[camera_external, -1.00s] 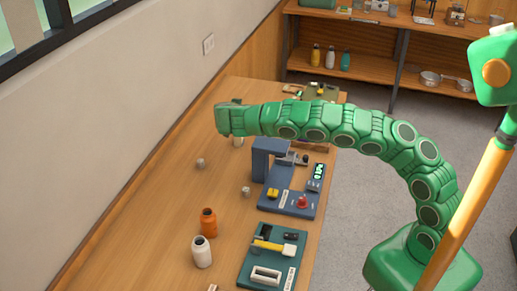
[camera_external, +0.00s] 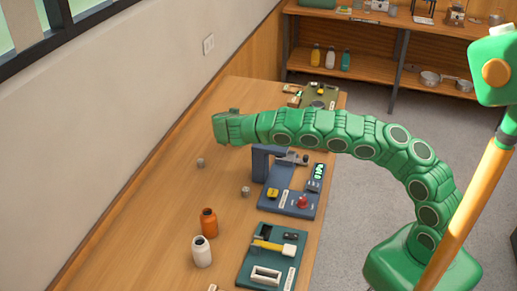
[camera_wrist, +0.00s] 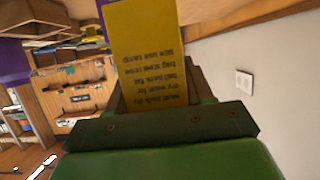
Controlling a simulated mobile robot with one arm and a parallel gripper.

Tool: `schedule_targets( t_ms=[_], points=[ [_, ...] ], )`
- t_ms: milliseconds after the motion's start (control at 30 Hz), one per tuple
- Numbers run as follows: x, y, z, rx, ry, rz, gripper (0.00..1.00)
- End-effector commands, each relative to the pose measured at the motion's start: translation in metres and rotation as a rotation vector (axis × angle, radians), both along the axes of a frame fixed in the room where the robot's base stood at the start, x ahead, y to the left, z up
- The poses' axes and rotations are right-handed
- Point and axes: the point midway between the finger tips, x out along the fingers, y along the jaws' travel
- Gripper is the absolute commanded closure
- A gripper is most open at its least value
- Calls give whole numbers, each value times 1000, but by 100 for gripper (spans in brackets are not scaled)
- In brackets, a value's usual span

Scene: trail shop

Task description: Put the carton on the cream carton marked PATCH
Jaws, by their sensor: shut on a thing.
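My gripper (camera_external: 221,128) is at the end of the green arm, above the far left part of the wooden bench near the wall. In the wrist view, its dark jaws (camera_wrist: 160,92) are shut on a yellow carton (camera_wrist: 147,50) with upside-down printed lines. In the external view the held carton is hidden behind the gripper. I cannot make out the cream carton marked PATCH in either view.
On the bench (camera_external: 140,215) stand a blue machine (camera_external: 290,198), a teal tray (camera_external: 262,272) with a yellow-handled tool, an orange bottle (camera_external: 208,223), a white bottle (camera_external: 202,253) and small grey pieces (camera_external: 245,191). The wall runs along the left. Shelves (camera_external: 375,70) stand behind.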

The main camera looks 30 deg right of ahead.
Motion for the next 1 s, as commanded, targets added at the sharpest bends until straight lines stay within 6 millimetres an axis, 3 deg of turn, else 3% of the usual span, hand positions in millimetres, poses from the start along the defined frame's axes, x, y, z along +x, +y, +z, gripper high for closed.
schedule_targets(
  t_ms=[167, 200, 367, 733, 1000],
  points=[
    [0, 0, -1, 0, 0, 0, 83],
    [0, 0, -2, 1, 1, 0, 47],
    [0, 0, -2, 0, 0, 0, 23],
    [0, 1, 2, 1, -1, 1, 23],
    [-25, 27, 17, 2, -4, 5, 23]
  ],
)
